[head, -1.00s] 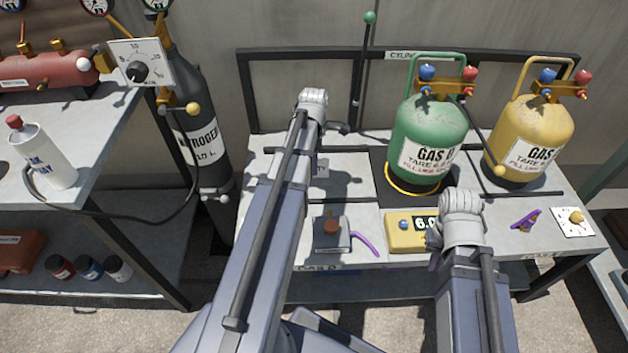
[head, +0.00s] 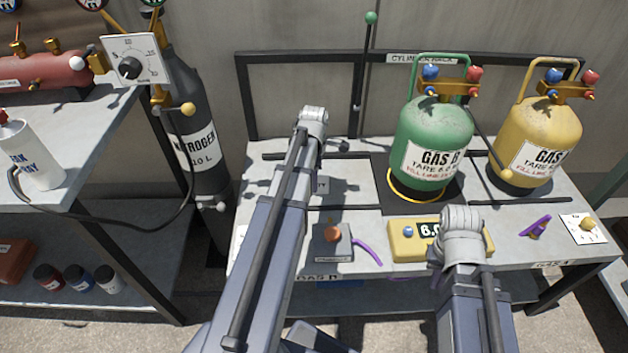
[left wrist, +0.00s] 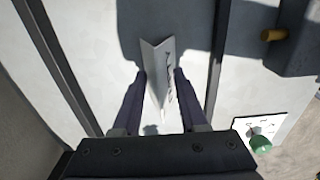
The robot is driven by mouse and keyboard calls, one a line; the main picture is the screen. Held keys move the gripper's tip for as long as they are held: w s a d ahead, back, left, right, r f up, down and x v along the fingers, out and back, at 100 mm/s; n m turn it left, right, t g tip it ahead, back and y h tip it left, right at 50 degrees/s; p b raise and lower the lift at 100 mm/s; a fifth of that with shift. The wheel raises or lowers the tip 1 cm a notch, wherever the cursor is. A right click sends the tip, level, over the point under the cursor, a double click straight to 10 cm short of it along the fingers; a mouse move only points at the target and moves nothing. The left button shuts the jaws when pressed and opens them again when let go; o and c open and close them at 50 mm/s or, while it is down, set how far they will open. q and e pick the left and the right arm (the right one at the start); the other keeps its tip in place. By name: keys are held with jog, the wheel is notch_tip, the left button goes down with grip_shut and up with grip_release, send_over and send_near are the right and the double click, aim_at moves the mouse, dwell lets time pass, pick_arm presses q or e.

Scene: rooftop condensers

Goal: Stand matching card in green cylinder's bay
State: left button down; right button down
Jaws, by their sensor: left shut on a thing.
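In the left wrist view my left gripper (left wrist: 158,74) is shut on a white folded card (left wrist: 153,58), over the pale deck between two dark bars. Print shows on its right face but is unreadable. I cannot tell whether it touches the deck. The green cylinder (head: 432,140), marked GAS B, stands upright on a dark square in the middle bay.
A yellow cylinder (head: 537,140) stands to the right. A black nitrogen cylinder (head: 195,150) stands left of the rack. A green knob (left wrist: 261,143) shows in the wrist view.

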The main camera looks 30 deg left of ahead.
pick_arm(q)
jog(key=shift+c, duration=2.2)
grip_release()
notch_tip(320, 180, up, 12)
jog(key=p, duration=1.2)
